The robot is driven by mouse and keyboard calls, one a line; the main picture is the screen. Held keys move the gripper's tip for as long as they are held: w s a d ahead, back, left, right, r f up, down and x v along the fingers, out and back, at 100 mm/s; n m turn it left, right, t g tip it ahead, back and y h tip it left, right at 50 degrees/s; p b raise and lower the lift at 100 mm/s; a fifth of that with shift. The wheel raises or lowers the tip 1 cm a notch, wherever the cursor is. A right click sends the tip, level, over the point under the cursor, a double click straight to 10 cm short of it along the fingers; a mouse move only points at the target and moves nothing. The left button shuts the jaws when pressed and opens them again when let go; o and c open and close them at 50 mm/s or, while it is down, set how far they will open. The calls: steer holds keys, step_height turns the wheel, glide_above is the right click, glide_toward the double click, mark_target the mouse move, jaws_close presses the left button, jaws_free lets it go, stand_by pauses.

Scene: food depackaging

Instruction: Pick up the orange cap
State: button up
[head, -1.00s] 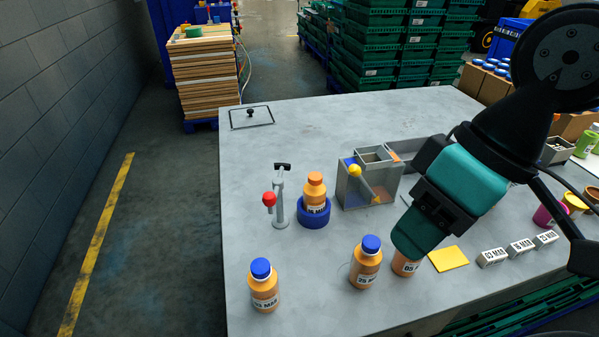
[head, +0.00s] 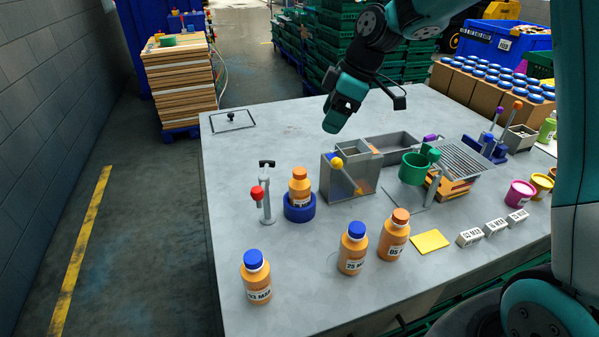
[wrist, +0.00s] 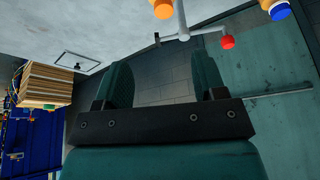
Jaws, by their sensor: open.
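Two orange caps show in the head view. One orange cap (head: 299,173) is on an orange bottle (head: 300,192) standing in a blue ring holder (head: 299,212). The other orange cap (head: 400,216) is on a bottle (head: 393,242) standing on the table at the front. My gripper (head: 333,124) is raised above the back part of the table, behind and apart from both caps. In the wrist view my gripper (wrist: 163,75) is open, with nothing between its fingers. An orange object (wrist: 163,9) is cut off at that view's top edge.
Two blue-capped bottles (head: 353,248) (head: 256,277) stand at the front. A stand with a red knob (head: 257,193) is left of the blue holder. A grey bin (head: 330,182) with a yellow ball (head: 337,162) is right of it. The table's back left (head: 270,140) is mostly clear.

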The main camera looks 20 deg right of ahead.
steer(key=p, duration=0.2)
glide_above(301, 170)
steer(key=s+d, duration=0.1)
steer(key=d, duration=0.2)
step_height(301, 170, down, 8)
steer(key=shift+a+f+p, duration=0.5)
steer(key=shift+f+p, duration=0.2)
steer(key=p+x, duration=0.1)
steer(key=x, duration=0.3)
steer(key=shift+a+f+p, duration=0.1)
steer(key=shift+a+p, duration=0.05)
steer(key=shift+p, duration=0.2)
steer(key=c, duration=1)
